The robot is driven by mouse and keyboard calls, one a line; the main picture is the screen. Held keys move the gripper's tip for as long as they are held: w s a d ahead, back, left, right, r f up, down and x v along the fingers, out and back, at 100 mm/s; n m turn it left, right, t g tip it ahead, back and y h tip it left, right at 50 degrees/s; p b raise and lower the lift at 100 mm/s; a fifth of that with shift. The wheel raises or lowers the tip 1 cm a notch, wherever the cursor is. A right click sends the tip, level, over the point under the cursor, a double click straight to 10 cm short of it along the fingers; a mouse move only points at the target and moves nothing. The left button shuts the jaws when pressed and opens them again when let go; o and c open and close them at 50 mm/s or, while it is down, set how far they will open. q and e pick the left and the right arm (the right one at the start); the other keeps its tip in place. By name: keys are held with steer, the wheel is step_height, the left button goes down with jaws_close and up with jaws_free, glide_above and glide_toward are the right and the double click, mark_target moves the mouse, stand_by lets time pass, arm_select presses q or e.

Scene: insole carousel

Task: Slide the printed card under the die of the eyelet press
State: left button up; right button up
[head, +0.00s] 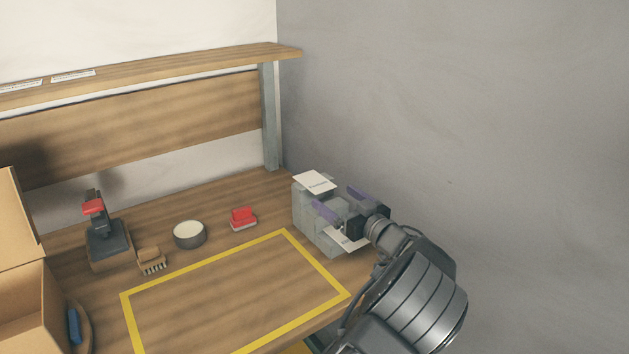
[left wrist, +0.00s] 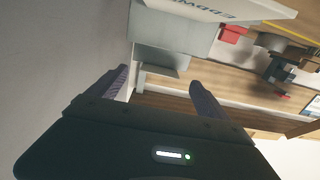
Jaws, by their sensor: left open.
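A white printed card (head: 316,182) with dark lettering sits on top of a grey box-like holder (head: 308,215) at the table's right rear. In the left wrist view a lettered white panel (left wrist: 225,9) shows at the top edge. Another white piece (head: 346,240) shows low at the holder's front, partly behind my gripper. What seems to be the eyelet press (head: 106,238), dark with a red top, stands at the left. My right gripper is out of view.
A red-topped item (head: 243,217), a round tin (head: 189,235) and a small brush (head: 151,260) lie between press and holder. A yellow-taped rectangle (head: 203,268) encloses clear table. A cardboard box (head: 22,300) is at the left, a shelf (head: 180,69) above.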

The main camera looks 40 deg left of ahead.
arm_select(q)
steer(key=p+x, duration=0.1)
steer(key=x, duration=0.3)
steer(key=shift+s+r, duration=0.1)
steer(key=shift+c, duration=0.2)
steer(key=c, duration=1.5)
step_height(320, 180, up, 10)
steer(key=b, duration=0.2)
stand_by(0.5)
